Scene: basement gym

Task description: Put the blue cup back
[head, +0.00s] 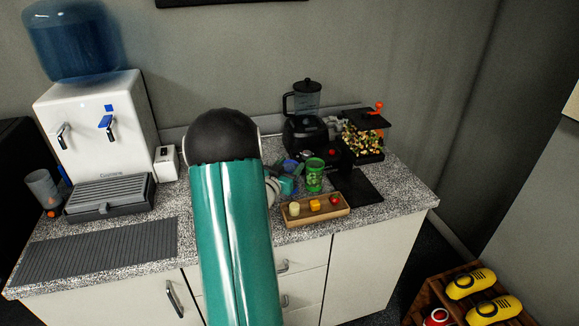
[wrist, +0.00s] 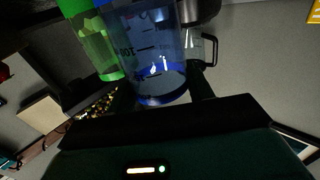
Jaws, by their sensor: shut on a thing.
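The blue cup (wrist: 150,60) is see-through with dark measuring marks and fills the upper middle of the wrist view. My gripper (wrist: 162,92) is shut on it, with one dark finger on each side. In the head view, a small part of the blue cup (head: 291,166) shows beside my arm, over the counter. My arm hides much of the gripper there. A green see-through cup (head: 314,176) stands just right of the blue cup; it also shows left of the blue cup in the wrist view (wrist: 97,45).
A wooden tray (head: 322,217) with small coloured pieces lies in front of the cups. A water dispenser (head: 100,130) and ribbed mat (head: 100,250) are left. A dark board (head: 360,185) lies right.

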